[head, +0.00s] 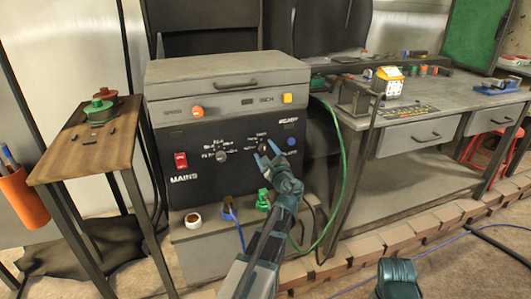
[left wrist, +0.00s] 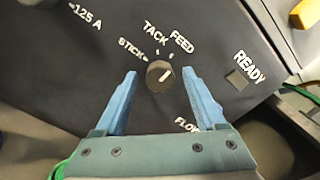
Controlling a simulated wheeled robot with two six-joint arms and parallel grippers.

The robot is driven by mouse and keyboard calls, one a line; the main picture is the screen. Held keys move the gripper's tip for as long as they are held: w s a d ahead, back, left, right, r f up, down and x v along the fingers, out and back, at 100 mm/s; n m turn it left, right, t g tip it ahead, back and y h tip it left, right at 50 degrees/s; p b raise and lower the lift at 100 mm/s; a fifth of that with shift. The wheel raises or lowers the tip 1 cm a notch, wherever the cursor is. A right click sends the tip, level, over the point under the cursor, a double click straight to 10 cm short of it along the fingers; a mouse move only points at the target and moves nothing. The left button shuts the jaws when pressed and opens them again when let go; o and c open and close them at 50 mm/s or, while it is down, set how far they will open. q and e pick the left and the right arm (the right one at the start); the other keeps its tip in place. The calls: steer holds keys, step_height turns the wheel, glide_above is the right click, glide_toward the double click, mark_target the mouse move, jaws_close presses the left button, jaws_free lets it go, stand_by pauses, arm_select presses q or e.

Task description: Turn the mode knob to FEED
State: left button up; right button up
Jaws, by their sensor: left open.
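The mode knob (left wrist: 160,76) is a small dark round knob on the black front panel of a grey machine. STICK, TACK and FEED (left wrist: 182,42) are printed around its upper side in the left wrist view. My left gripper (left wrist: 160,72) is open, with one blue finger on each side of the knob and a visible gap at both. In the head view my left gripper (head: 266,150) partly covers the knob.
A green cable (head: 343,170) hangs right of the machine. A wooden stand (head: 85,150) is at left, a grey workbench (head: 440,98) at right.

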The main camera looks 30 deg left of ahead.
arm_select(q)
steer(key=shift+s, duration=0.1)
steer(key=v, duration=1.3)
steer(key=shift+d, duration=0.35)
steer(key=shift+s+f, duration=0.1)
steer(key=shift+s, duration=0.05)
